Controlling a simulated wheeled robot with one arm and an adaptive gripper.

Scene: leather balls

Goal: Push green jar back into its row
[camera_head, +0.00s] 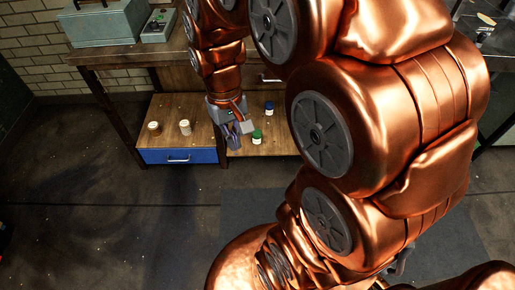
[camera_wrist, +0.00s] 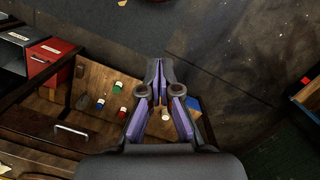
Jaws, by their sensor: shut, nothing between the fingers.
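The green jar (camera_head: 256,136) stands near the front edge of the low wooden shelf in the head view, just right of my gripper (camera_head: 236,142). It also shows in the wrist view (camera_wrist: 117,87), left of the fingers. A blue jar (camera_head: 268,109) stands farther back on the shelf. In the wrist view another small jar (camera_wrist: 122,113) stands near these two; my gripper and arm hide it in the head view. My gripper's fingertips meet in the wrist view (camera_wrist: 159,64), with nothing held.
The wooden table top (camera_head: 130,54) overhangs the shelf, with a table leg (camera_head: 112,115) at left. Open floor (camera_head: 90,220) lies in front.

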